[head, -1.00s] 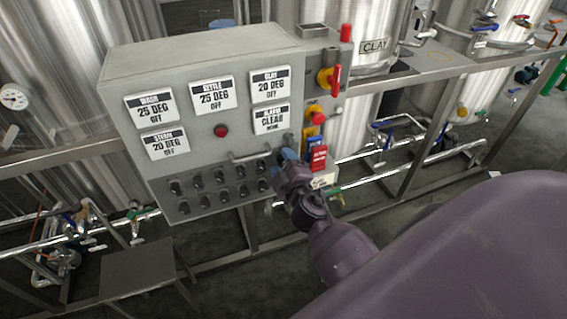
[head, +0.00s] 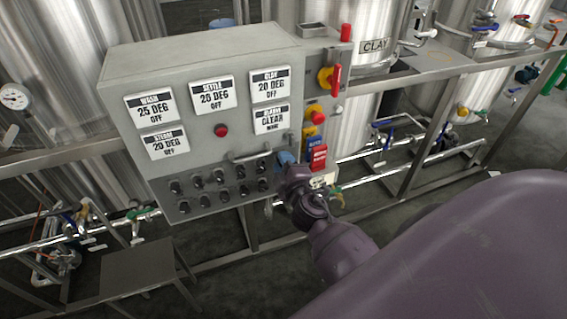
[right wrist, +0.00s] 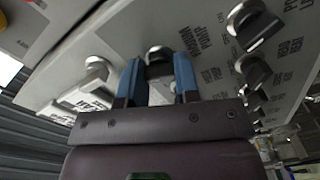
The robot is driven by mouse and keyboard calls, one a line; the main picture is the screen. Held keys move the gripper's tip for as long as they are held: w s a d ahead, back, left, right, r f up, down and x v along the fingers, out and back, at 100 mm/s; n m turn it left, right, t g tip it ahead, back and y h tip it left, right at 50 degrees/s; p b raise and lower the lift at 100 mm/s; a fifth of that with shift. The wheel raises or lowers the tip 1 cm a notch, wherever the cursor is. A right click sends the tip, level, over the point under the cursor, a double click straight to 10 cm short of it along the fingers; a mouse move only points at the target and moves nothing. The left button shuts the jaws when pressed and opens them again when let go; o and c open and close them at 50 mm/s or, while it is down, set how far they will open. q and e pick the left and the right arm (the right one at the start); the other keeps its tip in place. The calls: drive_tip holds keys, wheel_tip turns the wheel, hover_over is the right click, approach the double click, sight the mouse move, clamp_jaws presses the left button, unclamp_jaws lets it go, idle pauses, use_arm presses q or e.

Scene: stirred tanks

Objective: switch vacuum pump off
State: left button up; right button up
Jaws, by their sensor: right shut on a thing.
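The vacuum pump switch is a dark rotary knob (right wrist: 158,50) on a pale panel, with the printed label "VACUUM PUMP" (right wrist: 194,36) beside it in the right wrist view. My right gripper (right wrist: 158,68) has its two blue fingers on either side of this knob, shut on it. In the head view my right gripper (head: 286,158) is at the lower right edge of the grey control box (head: 200,135), and it hides the knob there. The knob's exact pointing direction is hard to tell. My left gripper is not in view.
Several other black knobs (head: 220,178) sit in rows left of the gripper; one neighbouring knob (right wrist: 253,24) is close in the wrist view. Steel tanks (head: 360,90) stand behind.

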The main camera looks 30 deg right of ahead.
drive_tip(key=shift+n+p, duration=0.6)
drive_tip(key=shift+n, duration=4.5)
drive_tip(key=o, duration=0.9)
drive_tip(key=shift+b+v, duration=1.05)
drive_tip(key=shift+v, duration=4.35)
